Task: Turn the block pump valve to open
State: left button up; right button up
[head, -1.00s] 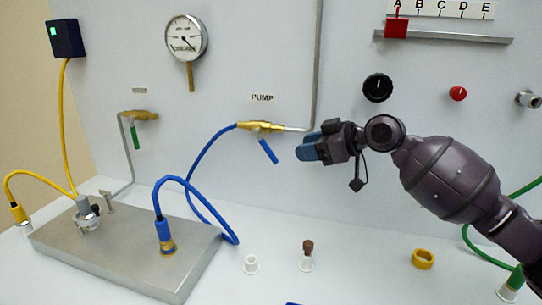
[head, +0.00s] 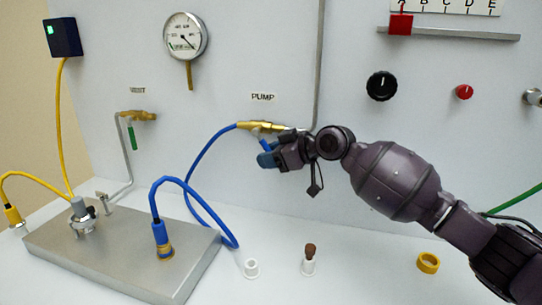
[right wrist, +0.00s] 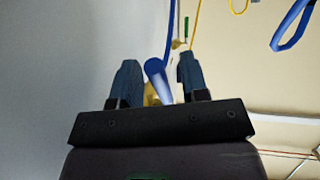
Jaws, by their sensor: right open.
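The pump valve (head: 258,126) is a brass body on the back wall, below the PUMP label (head: 262,97). A blue hose joins its left end. Its blue lever (head: 265,145) hangs below the body and is mostly hidden behind my right gripper (head: 266,159). In the right wrist view the blue lever (right wrist: 157,78) stands between the two open fingers of my right gripper (right wrist: 156,66), with brass behind it. I see gaps beside the lever; no contact shows. My left gripper is not in view.
A metal block (head: 110,255) with yellow and blue hose fittings stands at left. A vent valve with a green lever (head: 132,138) is on the wall. A gauge (head: 185,36), black knob (head: 381,86) and red knob (head: 464,92) are above. Small fittings stand on the bench front.

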jog(key=shift+c, duration=0.4)
grip_shut()
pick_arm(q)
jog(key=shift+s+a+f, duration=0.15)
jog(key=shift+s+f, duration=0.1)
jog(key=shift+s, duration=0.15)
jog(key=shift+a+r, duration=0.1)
pick_arm(e)
jog(key=shift+r, duration=0.1)
